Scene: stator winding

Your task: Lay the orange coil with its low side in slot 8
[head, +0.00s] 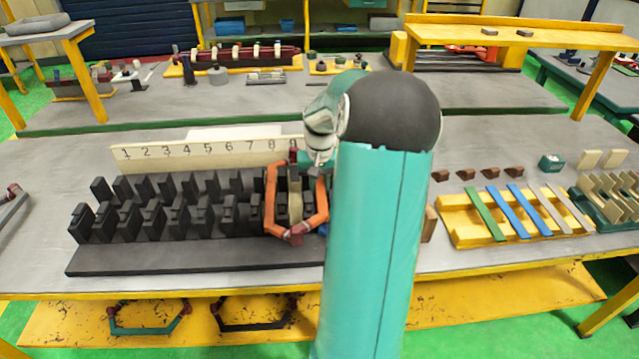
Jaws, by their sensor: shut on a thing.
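The orange coil (269,205) is a six-sided loop with dark red end pieces. It is at the right part of the visible black slotted block (190,258), over or among the teeth below labels 8 and 9. I cannot tell whether its left side lies in slot 8 or above it. My gripper (312,162) is at the coil's upper right, mostly hidden behind my teal arm, and is shut on the coil. The white number strip (200,152) shows 1 to 9, with 9 partly covered. The block's right end is hidden.
To the right, a yellow rack (475,222) holds green, blue and pale strips. Several brown wedges (465,174) stand behind it. A teal coil (150,330) and a dark coil (252,322) are on the low yellow shelf. The table's front edge is clear.

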